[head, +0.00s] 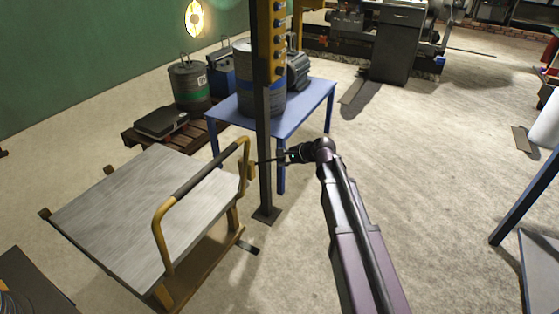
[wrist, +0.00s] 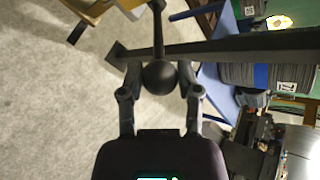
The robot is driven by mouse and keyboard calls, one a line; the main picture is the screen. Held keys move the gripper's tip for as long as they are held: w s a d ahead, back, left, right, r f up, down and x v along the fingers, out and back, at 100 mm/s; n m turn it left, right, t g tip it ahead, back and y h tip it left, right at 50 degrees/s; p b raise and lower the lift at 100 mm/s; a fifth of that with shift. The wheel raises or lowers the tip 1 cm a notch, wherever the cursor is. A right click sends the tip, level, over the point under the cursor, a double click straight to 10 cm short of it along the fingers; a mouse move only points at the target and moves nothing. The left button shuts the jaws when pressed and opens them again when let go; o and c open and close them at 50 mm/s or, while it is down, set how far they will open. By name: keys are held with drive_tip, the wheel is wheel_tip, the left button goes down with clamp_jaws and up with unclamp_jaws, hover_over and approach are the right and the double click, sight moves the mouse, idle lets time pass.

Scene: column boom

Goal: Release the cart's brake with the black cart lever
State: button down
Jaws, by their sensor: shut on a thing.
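The cart (head: 140,205) stands at left in the head view, with a grey top and a yellow push handle (head: 200,180) with a dark grip. The black cart lever (wrist: 159,75) shows in the wrist view as a dark ball knob on a thin rod. The rod runs up toward the yellow cart part at the top of that view. In the head view the lever (head: 266,161) is a thin dark rod at the cart's right side. My gripper (wrist: 160,80) is shut on the knob, one finger on each side. In the head view my gripper (head: 280,158) is small and partly hidden by my wrist.
A dark post (head: 264,150) with a yellow control box (head: 270,40) stands close behind the lever. A blue table (head: 310,100) with a drum (head: 243,80) is behind it. A pallet (head: 150,138) lies at back left. The floor at right is mostly clear.

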drive_tip(key=shift+s+d+f+b, duration=0.1)
drive_tip(key=shift+s+f+b, duration=0.05)
drive_tip(key=shift+f+b, duration=0.25)
drive_tip(key=shift+s+d+f+b, duration=0.15)
drive_tip(key=shift+f+b, duration=0.1)
drive_tip(key=shift+f, duration=0.2)
drive_tip(key=shift+s+d+f+b, duration=0.1)
drive_tip(key=shift+d+f+b, duration=0.1)
drive_tip(key=shift+f+b, duration=0.2)
drive_tip(key=shift+s+d+f+b, duration=0.1)
drive_tip(key=shift+d+f+b, duration=0.05)
drive_tip(key=shift+f+b, duration=0.25)
drive_tip(key=shift+d, duration=0.1)
drive_tip(key=shift+c, duration=1.5)
unclamp_jaws()
drive_tip(key=shift+f, duration=0.1)
drive_tip(key=shift+w, duration=0.15)
